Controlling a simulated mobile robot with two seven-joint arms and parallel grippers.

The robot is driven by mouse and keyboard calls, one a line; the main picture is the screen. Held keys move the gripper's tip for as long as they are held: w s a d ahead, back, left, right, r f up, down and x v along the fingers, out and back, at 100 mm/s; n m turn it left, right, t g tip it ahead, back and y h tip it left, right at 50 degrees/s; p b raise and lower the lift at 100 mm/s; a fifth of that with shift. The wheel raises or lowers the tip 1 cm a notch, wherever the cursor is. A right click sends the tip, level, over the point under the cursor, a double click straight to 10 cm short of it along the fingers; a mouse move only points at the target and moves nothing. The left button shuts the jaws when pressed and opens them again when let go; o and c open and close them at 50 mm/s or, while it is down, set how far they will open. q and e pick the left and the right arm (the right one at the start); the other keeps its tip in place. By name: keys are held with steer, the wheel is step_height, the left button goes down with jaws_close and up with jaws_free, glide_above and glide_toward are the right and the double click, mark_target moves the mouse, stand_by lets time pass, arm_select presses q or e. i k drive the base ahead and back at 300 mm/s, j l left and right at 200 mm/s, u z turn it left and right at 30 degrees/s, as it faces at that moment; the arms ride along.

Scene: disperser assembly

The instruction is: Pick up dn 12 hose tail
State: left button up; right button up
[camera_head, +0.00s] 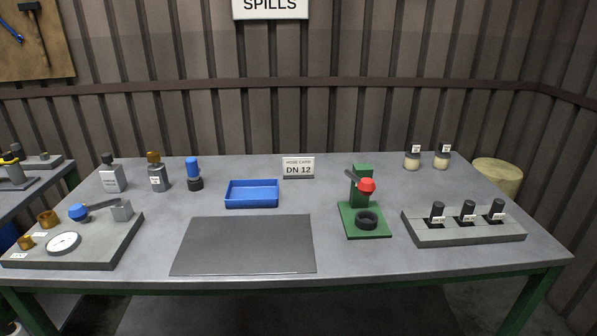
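Several candidate hose tails stand at the right: a grey block (465,236) holds three upright black-topped pieces, a left one (437,211), a middle one (468,210) and a right one (498,208). A white card (298,167) reading "HOSE CARD DN 12" stands at the back middle of the table. Neither of my grippers is in view.
A green press (362,218) with a red knob stands left of the block. A grey mat (246,245) and a blue tray (252,194) are empty. Bottles (113,178) and a gauge board (100,250) are at left. Two small jars (412,161) stand at back right.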

mark_target(495, 214)
steer(key=z, duration=1.15)
